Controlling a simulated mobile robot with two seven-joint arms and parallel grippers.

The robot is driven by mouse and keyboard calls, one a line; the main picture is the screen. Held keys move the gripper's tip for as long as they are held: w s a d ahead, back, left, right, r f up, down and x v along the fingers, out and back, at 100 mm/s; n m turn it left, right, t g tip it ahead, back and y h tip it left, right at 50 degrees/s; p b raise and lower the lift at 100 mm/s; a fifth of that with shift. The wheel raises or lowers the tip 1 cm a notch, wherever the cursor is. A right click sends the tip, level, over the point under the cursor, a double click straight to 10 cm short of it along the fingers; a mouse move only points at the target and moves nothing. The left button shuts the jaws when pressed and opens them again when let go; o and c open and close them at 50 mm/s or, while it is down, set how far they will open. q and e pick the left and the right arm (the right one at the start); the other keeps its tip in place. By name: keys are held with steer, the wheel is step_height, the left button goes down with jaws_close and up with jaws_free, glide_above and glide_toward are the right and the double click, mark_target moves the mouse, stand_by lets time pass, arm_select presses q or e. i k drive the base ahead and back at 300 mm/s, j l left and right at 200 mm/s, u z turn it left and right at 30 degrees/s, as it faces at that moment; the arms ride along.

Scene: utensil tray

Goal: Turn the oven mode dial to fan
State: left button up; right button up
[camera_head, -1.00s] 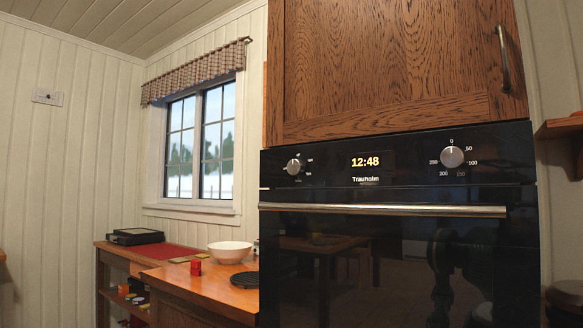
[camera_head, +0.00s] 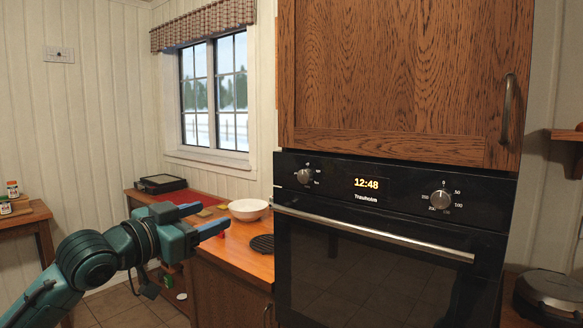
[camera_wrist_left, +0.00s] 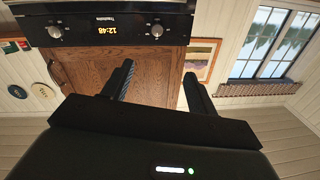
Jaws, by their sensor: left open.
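The black oven (camera_head: 375,270) has a control panel with two silver dials and a clock reading 12:48. The mode dial is the left dial (camera_head: 304,176); its small marks are too fine to read. In the wrist view, which is upside down, this dial (camera_wrist_left: 156,30) is at upper middle. My left gripper (camera_head: 212,218) is open and empty, left of the oven and lower than the dial in the picture, apart from it. Its two fingers also show in the wrist view (camera_wrist_left: 158,78), pointing toward the panel. My right gripper is out of view.
The temperature dial (camera_head: 440,200) is at the panel's right. A handle bar (camera_head: 370,235) crosses the oven door below the panel, and a wooden cupboard (camera_head: 400,70) is above. A white bowl (camera_head: 248,209) stands on the counter behind my left gripper.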

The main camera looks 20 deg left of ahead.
mark_target(305, 176)
steer(key=i+l, duration=0.15)
steer(key=i, duration=0.2)
steer(key=i+l, duration=0.2)
steer(key=i, duration=0.15)
steer(key=i+l, duration=0.15)
steer(key=i, duration=0.25)
